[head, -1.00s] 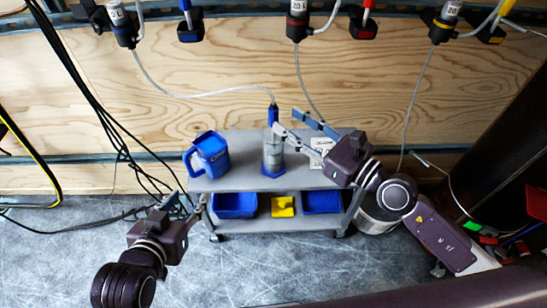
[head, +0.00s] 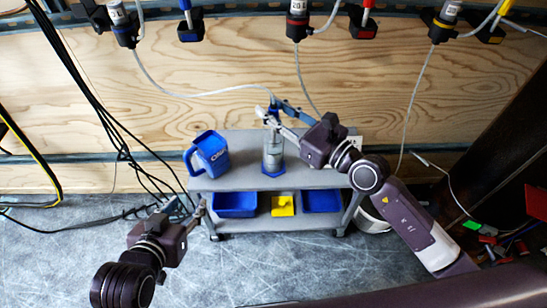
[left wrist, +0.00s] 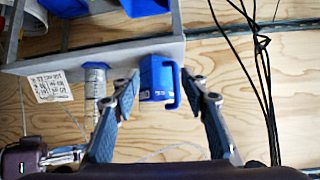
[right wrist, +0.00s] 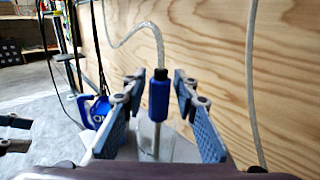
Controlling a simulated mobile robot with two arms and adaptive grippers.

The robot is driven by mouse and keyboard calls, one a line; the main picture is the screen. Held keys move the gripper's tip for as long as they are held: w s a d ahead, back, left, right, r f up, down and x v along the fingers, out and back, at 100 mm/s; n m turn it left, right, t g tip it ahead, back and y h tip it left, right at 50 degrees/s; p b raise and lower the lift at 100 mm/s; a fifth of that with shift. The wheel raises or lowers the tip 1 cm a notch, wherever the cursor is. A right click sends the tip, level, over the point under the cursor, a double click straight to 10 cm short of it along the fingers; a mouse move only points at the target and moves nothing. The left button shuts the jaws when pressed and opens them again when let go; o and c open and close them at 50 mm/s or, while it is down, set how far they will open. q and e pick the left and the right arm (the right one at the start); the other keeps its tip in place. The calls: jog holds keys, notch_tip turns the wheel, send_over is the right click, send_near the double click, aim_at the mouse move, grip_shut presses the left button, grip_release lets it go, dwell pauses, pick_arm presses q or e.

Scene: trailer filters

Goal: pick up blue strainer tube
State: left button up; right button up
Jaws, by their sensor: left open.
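The blue strainer tube (right wrist: 158,98) is upright in the right wrist view, with a black cap and a clear hose at its top. Its thin lower rod goes down into a clear cylinder with a blue base (head: 272,158) on the grey cart (head: 243,180). My right gripper (head: 273,108) is open at the tube's blue upper part. In the right wrist view its fingers (right wrist: 159,88) stand on either side of the tube, with gaps visible. In the head view the gripper partly hides the tube. My left gripper (head: 188,208) is open and empty near the cart's left side.
A blue jug (head: 210,155) stands on the cart's top left; it also shows in the left wrist view (left wrist: 156,78). Blue bins (head: 235,203) and a yellow item (head: 283,204) sit on the lower shelf. Black cables (head: 100,110) hang at the left. A plywood wall (head: 220,65) is behind.

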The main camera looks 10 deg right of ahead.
grip_shut()
jog(key=shift+r, duration=0.1)
